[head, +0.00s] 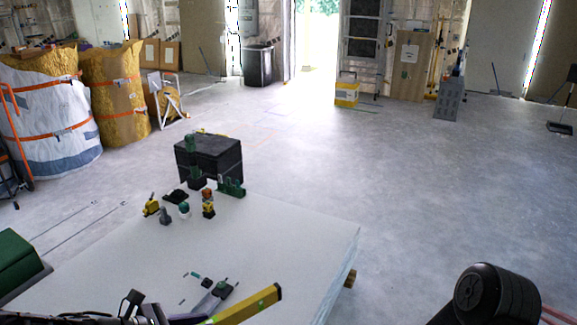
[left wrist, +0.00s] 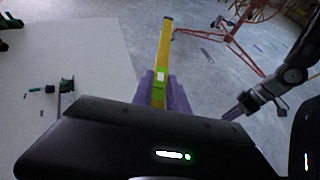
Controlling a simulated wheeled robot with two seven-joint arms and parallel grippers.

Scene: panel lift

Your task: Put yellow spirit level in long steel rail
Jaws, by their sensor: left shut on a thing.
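The yellow spirit level (head: 250,303) slants up to the right above the front of the white panel in the head view. It also points away from me in the left wrist view (left wrist: 165,45), with a green vial part near my fingers. My left gripper (left wrist: 158,88) is shut on it, with purple fingers on both sides. In the head view this gripper (head: 200,318) is partly cut off at the bottom edge. My right gripper (left wrist: 238,108) shows at the right of the left wrist view, apart from the level; its opening is unclear. I cannot make out a long steel rail.
The white panel (head: 120,270) carries small tools and a figure (head: 208,203) near its far edge, and a small grey-green tool (head: 212,295) near the level. A black box (head: 210,158) stands beyond. A red frame (left wrist: 235,35) stands on the floor.

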